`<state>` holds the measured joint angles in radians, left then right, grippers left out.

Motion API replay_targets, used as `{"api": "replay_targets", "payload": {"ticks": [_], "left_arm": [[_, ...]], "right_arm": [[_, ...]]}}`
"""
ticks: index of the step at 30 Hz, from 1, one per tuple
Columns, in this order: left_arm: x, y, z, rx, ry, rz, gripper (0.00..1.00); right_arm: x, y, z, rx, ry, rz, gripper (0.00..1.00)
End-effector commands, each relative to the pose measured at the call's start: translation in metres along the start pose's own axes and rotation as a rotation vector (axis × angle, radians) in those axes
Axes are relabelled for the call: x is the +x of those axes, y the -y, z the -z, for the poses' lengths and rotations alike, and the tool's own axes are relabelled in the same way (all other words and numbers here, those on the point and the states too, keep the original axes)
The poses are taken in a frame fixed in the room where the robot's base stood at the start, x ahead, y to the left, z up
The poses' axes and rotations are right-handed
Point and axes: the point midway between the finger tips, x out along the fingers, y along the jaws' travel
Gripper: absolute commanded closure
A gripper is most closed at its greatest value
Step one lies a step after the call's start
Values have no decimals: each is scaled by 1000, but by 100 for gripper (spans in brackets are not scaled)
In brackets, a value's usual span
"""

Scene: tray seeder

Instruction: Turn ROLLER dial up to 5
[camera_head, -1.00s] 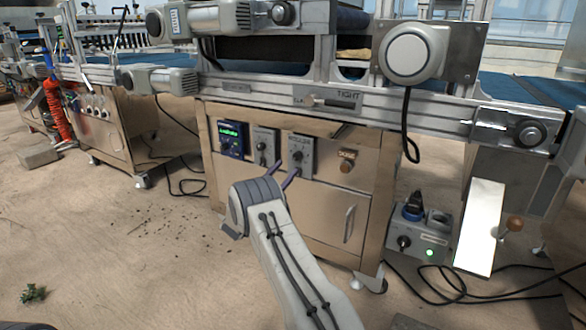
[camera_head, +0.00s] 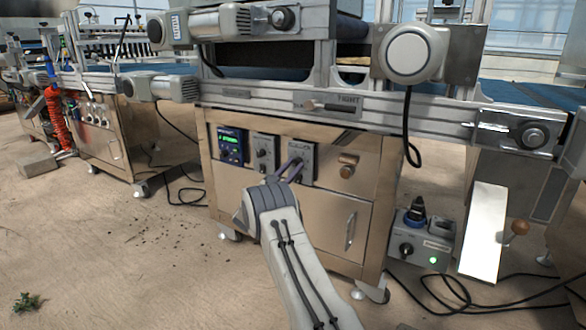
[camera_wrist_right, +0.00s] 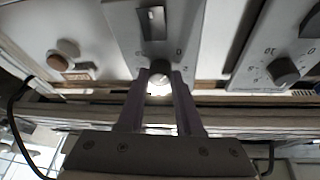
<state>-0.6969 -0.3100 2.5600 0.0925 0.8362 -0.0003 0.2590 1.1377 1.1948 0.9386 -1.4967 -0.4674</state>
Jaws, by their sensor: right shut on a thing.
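A grey dial panel (camera_head: 302,153) is on the cabinet front, right of a second grey dial panel (camera_head: 263,154). My right gripper (camera_head: 292,168) reaches up to the right-hand panel. In the right wrist view, its two purple fingers (camera_wrist_right: 160,82) are shut on a small dark dial knob (camera_wrist_right: 158,76), one finger on each side. The panel with a toggle switch (camera_wrist_right: 151,21) surrounds this knob. The other panel's knob (camera_wrist_right: 284,70) is free, to the right in that view. I cannot read a ROLLER label or the dial's setting. My left gripper is not in view.
A blue display unit (camera_head: 231,146) sits left of the dials and a brown round button (camera_head: 347,168) right of them. A conveyor rail (camera_head: 330,105) runs above. A grey control box (camera_head: 424,245) with a green light stands at lower right.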

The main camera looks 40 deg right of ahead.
Motion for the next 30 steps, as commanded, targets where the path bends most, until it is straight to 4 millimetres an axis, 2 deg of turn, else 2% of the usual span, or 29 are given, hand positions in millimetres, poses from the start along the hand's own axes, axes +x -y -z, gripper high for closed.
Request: {"api": "replay_targets", "payload": {"ticks": [11, 30], "left_arm": [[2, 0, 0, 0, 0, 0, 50], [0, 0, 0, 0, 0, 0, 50]], "right_arm": [[-2, 2, -1, 103, 6, -44, 100], [-1, 7, 3, 634, 36, -269, 100]]}}
